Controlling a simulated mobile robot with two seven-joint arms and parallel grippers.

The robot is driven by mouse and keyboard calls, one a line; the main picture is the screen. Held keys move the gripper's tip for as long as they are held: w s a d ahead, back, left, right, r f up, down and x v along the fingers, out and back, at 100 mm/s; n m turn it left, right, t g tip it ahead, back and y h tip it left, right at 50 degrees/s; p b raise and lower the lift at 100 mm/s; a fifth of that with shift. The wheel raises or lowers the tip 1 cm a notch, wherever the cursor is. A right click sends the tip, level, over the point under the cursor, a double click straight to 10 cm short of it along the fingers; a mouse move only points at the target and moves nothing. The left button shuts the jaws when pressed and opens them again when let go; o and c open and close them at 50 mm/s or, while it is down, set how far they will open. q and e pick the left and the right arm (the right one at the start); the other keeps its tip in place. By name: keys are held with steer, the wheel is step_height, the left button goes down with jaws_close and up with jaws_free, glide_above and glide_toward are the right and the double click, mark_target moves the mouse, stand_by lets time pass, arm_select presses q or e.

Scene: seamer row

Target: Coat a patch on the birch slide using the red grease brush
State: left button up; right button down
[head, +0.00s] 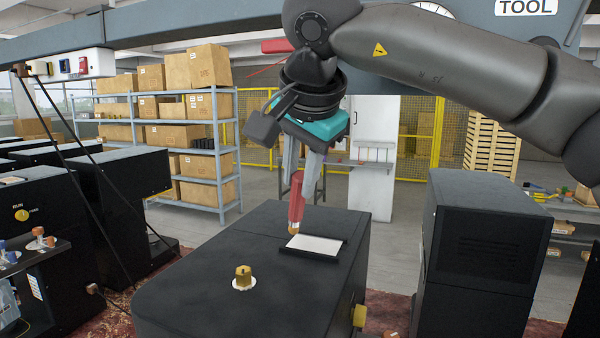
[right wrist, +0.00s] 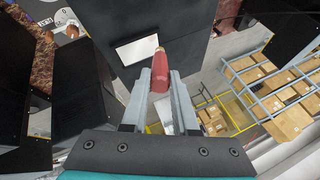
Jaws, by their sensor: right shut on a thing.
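The red grease brush (head: 296,205) is between the fingers of my right gripper (head: 303,190), with its tan tip pointing down. It also shows in the right wrist view (right wrist: 160,72), its tip at the edge of the pale plate. The pale plate (head: 318,245), which looks like the birch slide, lies in a dark frame on top of a black machine; it also shows in the right wrist view (right wrist: 136,50). The tip is at the plate's upper left corner; I cannot tell if it touches. No coating is visible. My left gripper is not in view.
The black machine top (head: 210,255) carries a brass fitting (head: 243,277) left of the plate. Another black cabinet (head: 478,250) stands to the right. Shelves with boxes (head: 185,135) and a yellow fence (head: 425,130) are in the background.

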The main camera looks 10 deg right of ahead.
steer(key=shift+f, duration=0.25)
stand_by(0.6)
steer(key=shift+f+b, duration=0.5)
steer(key=shift+b, duration=0.05)
steer(key=s+d+b, duration=0.2)
steer(key=s+d, duration=0.2)
steer(key=d, duration=0.2)
steer(key=shift+s+d, duration=0.25)
steer(key=shift+d, duration=0.1)
stand_by(0.4)
steer(key=shift+a, duration=0.1)
steer(key=shift+w+a+p, duration=0.55)
steer(key=shift+w+a, duration=0.2)
steer(key=shift+a, duration=0.35)
steer(key=shift+w+a+p, duration=0.5)
steer(key=shift+w+a, duration=0.3)
steer(key=shift+a, duration=0.25)
steer(key=shift+w+a+p, duration=0.55)
steer(key=shift+w+a, duration=0.2)
steer(key=shift+a, duration=0.35)
steer(key=shift+r, duration=0.15)
